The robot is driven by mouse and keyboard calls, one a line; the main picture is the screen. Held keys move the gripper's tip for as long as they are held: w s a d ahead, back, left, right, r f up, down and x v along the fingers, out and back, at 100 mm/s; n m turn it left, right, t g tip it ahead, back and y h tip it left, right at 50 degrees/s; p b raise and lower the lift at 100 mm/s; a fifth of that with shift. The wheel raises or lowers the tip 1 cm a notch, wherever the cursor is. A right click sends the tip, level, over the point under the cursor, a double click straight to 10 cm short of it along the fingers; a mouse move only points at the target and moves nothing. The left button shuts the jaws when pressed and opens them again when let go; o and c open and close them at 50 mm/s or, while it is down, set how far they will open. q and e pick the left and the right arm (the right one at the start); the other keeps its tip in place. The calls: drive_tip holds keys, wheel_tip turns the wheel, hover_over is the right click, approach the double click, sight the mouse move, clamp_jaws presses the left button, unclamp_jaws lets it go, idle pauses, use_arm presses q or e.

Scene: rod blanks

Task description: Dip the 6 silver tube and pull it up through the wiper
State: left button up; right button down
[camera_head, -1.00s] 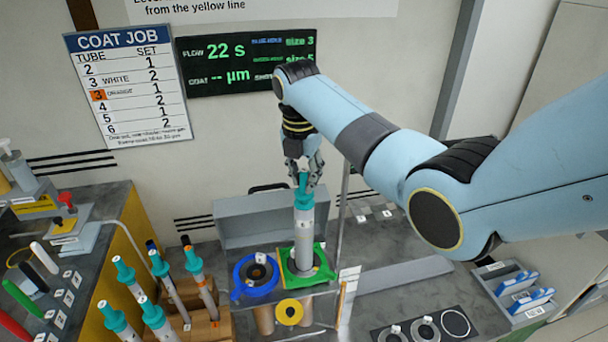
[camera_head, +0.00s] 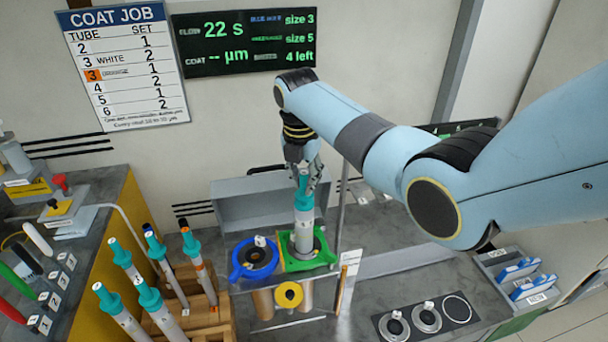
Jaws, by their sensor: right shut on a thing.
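My right gripper (camera_head: 303,172) is shut on the teal top of a silver tube (camera_head: 304,228). The tube hangs upright over the green holder (camera_head: 321,261), its lower part inside the ring opening. How deep it reaches is hidden. Several other silver tubes with teal caps, such as one at the front (camera_head: 165,318), stand in a wooden rack (camera_head: 211,318) at the lower left. A blue holder (camera_head: 238,268) with a dark ring sits left of the green one. My left gripper is not in view.
A coat job chart (camera_head: 127,70) and a dark display (camera_head: 244,45) reading 22 s hang on the wall. Round pieces lie on a dark plate (camera_head: 458,324) at front right. A grey bin (camera_head: 235,207) stands behind the holders.

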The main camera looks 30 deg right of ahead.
sight(304, 191)
drive_tip(key=shift+f+b, duration=0.9)
drive_tip(key=shift+f, duration=0.85)
drive_tip(key=shift+f+b, duration=3)
drive_tip(key=shift+f, duration=1.4)
wheel_tip(304, 191, up, 11)
drive_tip(key=p, duration=1.1)
drive_tip(key=shift+p, duration=0.3)
